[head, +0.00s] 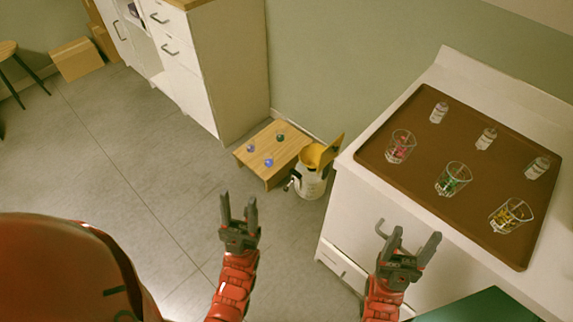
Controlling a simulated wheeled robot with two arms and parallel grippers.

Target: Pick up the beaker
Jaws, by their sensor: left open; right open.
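Three clear glass beakers stand in a row on a brown tray (400,160) on the white counter. The left beaker (400,146) has pink contents, the middle beaker (453,178) green, and the right beaker (510,215) yellow. The picture does not show which one is the task's beaker. My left gripper (238,205) is open and empty, over the floor left of the counter. My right gripper (412,243) is open and empty, in front of the counter and below the tray in the picture. Both are apart from the beakers.
Three small bottles, a left one (439,112), a middle one (486,138) and a right one (537,167), stand behind the beakers. A low wooden table (262,139) with small balls and a white-and-yellow container (312,178) stand left of the counter. A green surface (485,308) is at bottom right.

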